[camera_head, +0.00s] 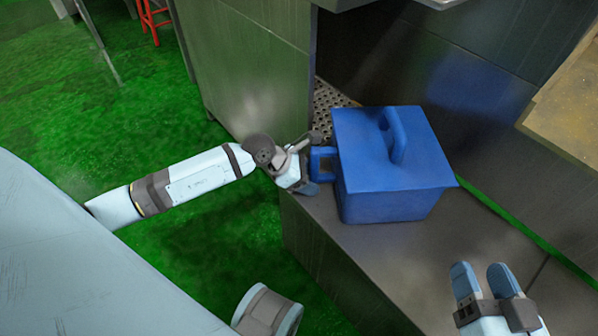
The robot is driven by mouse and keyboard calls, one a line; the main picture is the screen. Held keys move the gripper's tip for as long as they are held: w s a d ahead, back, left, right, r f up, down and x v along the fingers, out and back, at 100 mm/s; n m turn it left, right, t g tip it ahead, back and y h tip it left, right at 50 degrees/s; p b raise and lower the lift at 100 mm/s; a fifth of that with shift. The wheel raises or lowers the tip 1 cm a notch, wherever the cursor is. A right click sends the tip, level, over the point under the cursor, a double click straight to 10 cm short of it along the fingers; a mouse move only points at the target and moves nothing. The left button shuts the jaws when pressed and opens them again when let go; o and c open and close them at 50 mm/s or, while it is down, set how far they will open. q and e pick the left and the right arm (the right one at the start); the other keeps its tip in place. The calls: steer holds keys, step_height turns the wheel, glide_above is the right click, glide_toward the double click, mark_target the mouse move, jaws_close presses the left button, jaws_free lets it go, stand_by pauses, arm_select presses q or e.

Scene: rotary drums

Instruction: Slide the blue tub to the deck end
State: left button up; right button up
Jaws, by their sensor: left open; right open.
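The blue tub (390,180) stands upright on the grey metal deck (440,264), near the opening at the deck's far end. It has a handle on its top and another on its left side. My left gripper (312,163) is at the left-side handle, with its fingers open around or beside it; I cannot tell which. My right gripper (483,280) is open and empty above the near part of the deck, apart from the tub.
A perforated metal plate (330,98) lies behind the tub, inside the opening. Steel cabinet walls (255,65) rise at the back left. A tan board (568,105) juts in at the right. The deck in front of the tub is bare. Green floor (70,120) lies left.

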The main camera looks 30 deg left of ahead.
arm_select(q)
steer(key=shift+w+d+f, duration=0.1)
steer(key=shift+d+f, duration=0.05)
jaws_close()
stand_by(1.4)
